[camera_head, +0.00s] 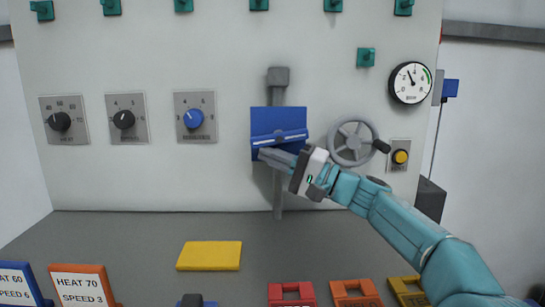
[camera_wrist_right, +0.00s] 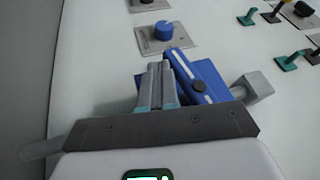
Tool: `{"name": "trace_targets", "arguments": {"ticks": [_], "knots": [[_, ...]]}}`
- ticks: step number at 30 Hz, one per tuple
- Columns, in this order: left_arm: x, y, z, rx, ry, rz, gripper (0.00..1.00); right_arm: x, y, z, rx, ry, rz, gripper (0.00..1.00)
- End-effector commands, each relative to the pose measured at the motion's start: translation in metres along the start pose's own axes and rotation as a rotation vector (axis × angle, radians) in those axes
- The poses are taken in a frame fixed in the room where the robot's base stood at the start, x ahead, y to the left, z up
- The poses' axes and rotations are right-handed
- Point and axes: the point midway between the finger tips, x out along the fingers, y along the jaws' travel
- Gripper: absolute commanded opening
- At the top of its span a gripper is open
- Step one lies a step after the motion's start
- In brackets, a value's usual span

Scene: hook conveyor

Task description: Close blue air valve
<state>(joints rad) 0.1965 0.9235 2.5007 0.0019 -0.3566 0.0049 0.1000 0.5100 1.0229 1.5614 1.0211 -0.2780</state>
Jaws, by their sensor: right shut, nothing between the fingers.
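The blue air valve (camera_head: 279,120) is on the pale wall panel, mounted on a grey vertical pipe. Its blue lever with white stripes (camera_head: 280,136) lies across the pipe, nearly level and slightly tilted. My right gripper (camera_head: 264,154) is shut and empty, in front of the valve's lower part, just below the lever. In the right wrist view, the closed fingers (camera_wrist_right: 163,82) are beside the blue lever (camera_wrist_right: 190,75) and cover part of the valve. I cannot tell whether they touch it. My left gripper is out of view.
A grey handwheel (camera_head: 353,131) and a yellow button (camera_head: 400,157) are right of the valve. A blue knob (camera_head: 193,118) is on its left. A pressure gauge (camera_head: 410,83) is at upper right. A yellow block (camera_head: 209,255) lies on the grey surface below.

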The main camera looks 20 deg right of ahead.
Motion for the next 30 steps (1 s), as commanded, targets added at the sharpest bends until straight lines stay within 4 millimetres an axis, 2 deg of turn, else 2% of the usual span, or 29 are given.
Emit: {"name": "trace_targets", "arguments": {"ticks": [20, 23, 30], "knots": [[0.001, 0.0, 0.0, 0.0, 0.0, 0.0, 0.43, -0.005, 0.0, -0.001, 0.0, 0.002, 0.001, 0.0], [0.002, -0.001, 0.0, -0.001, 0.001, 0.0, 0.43, -0.018, 0.0, -0.001, -0.001, 0.003, 0.001, 0.0], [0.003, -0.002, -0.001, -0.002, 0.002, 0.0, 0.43, -0.075, 0.0, -0.001, 0.0, 0.006, 0.002, 0.0]]}}
